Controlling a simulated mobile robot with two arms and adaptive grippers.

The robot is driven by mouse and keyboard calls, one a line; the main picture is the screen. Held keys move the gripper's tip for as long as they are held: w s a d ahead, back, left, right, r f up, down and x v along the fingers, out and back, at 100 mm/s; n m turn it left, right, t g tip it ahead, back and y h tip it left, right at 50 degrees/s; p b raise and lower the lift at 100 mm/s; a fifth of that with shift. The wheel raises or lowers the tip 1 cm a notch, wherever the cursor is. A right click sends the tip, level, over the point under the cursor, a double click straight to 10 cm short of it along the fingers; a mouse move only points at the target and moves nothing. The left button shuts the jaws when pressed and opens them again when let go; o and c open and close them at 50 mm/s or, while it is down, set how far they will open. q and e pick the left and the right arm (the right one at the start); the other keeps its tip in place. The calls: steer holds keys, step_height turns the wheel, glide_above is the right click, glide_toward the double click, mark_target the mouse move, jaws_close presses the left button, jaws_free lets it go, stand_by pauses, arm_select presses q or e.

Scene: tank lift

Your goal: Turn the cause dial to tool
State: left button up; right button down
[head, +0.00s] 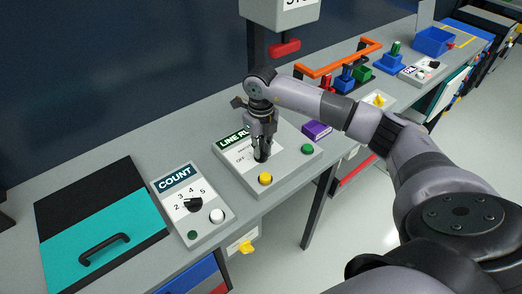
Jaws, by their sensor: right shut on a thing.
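My right gripper (262,155) points down over the grey panel (290,165) headed "LINE RU…", its last letters hidden. It is shut on a dark knob on that panel, which the fingers mostly cover. "OFF" shows left of the fingers; the other dial markings are hidden. No label reading "cause" or "tool" can be read. A small white-faced panel with a black dial (420,72) stands farther along the bench, too small to read. My left gripper is not in view.
The line panel has a yellow button (265,179) and a green button (307,149). A COUNT panel (192,204) with a black dial stands to its left. A purple block (316,131) lies to its right. A grey box with a red handle (285,48) hangs behind.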

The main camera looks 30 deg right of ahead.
steer(key=shift+m+b, duration=0.4)
steer(key=shift+m, duration=1.6)
steer(key=c, duration=1.6)
jaws_free()
step_height(320, 180, up, 12)
steer(key=shift+f, duration=0.1)
